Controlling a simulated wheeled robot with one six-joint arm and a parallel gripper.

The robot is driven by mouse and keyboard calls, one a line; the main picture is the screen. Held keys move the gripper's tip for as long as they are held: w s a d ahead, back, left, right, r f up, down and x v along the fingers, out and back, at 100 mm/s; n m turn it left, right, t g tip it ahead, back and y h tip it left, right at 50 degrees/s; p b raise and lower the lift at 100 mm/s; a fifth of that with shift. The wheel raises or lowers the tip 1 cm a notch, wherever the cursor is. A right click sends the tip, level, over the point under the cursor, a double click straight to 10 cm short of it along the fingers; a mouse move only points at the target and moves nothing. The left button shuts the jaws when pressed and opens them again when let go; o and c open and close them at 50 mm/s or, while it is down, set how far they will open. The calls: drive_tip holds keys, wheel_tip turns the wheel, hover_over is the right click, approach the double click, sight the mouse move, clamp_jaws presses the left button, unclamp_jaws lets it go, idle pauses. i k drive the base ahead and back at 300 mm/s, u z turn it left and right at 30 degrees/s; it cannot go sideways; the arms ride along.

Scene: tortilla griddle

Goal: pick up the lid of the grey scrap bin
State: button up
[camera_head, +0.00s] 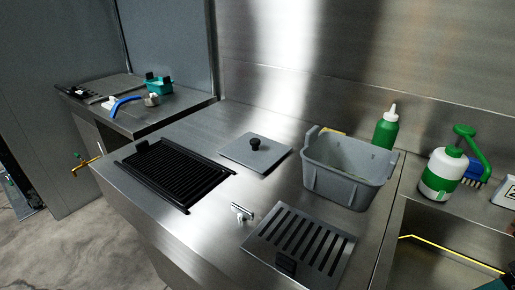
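The lid (241,154) is a flat grey square plate with a black round knob (255,143) at its middle. It lies flat on the steel counter, to the left of the grey scrap bin (342,188) and apart from it. The bin stands open at the top, with raised handles at its ends. The knob is uncovered. My gripper cannot be made out in this view; only a small dark shape shows at the bottom right corner, too cut off to identify.
A black ribbed grate (174,172) lies left of the lid. A slotted steel plate (300,244) and a small metal fitting (241,212) lie in front. A green bottle (385,130) stands behind the bin.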

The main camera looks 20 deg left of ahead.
sight(259, 153)
drive_tip(key=u, duration=0.95)
drive_tip(key=k, duration=1.25)
drive_tip(key=u, duration=1.45)
drive_tip(key=i, duration=1.8)
drive_tip(key=z, duration=0.9)
drive_tip(key=i, duration=0.7)
drive_tip(key=z, duration=1.2)
drive_tip(key=i, duration=0.35)
drive_tip(key=z, duration=0.3)
